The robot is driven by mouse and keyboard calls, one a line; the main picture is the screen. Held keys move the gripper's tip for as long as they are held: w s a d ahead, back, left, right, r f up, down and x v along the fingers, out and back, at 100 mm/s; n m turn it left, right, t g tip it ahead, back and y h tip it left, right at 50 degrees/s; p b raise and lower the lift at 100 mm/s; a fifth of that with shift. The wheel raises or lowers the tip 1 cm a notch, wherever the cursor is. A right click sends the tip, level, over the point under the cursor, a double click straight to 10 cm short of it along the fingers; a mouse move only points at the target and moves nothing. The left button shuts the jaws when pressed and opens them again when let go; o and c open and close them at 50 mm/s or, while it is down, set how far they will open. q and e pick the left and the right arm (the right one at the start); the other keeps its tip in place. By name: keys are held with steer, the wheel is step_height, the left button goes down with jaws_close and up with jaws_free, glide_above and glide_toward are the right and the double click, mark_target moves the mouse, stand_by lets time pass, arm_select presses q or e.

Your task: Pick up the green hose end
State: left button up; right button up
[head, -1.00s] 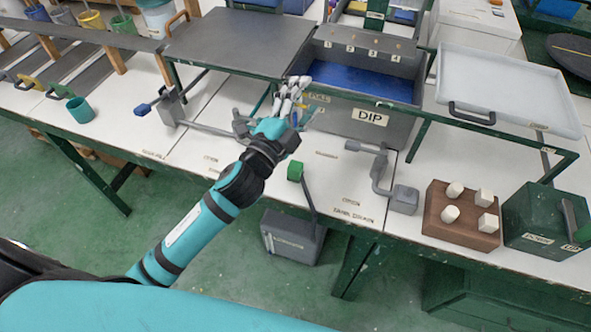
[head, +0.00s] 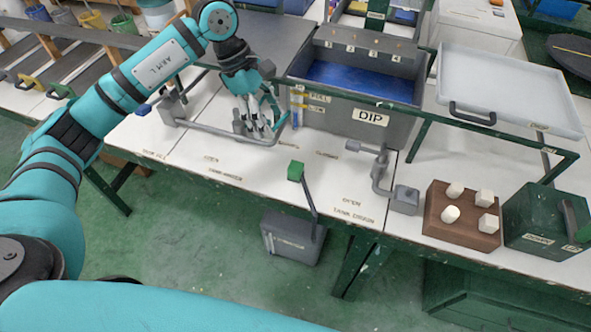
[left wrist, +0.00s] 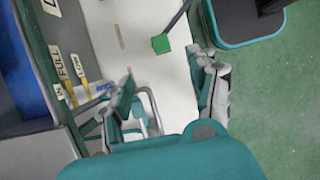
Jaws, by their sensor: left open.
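The green hose end (head: 295,171) is a small green block on top of a dark, thin hose that rises from a grey box (head: 292,238) below the table's front edge. My right gripper is not in view.
A grey bent pipe (head: 205,130) lies close by my left fingers. The grey DIP tank (head: 340,119) with blue inside stands to their right. A second grey pipe fitting (head: 381,170) and a brown block with white pegs (head: 462,233) are farther right. White tabletop (head: 330,175) is clear between.

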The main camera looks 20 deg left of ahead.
mark_target(294, 166)
arm_select(q)
steer(key=p+x, duration=0.2)
steer(key=x, duration=0.9)
steer(key=shift+s+d+f, duration=0.1)
steer(key=shift+d+f, duration=0.1)
steer(key=shift+d, duration=0.05)
steer(key=p+x, duration=0.1)
steer(key=x, duration=0.3)
steer(key=shift+s+a+f, duration=0.1)
steer(key=shift+f, duration=0.05)
steer(key=shift+f+p, duration=0.3)
steer(key=shift+f, duration=0.25)
steer(key=c, duration=1.1)
steer(key=shift+c, duration=0.3)
steer(key=shift+r, duration=0.15)
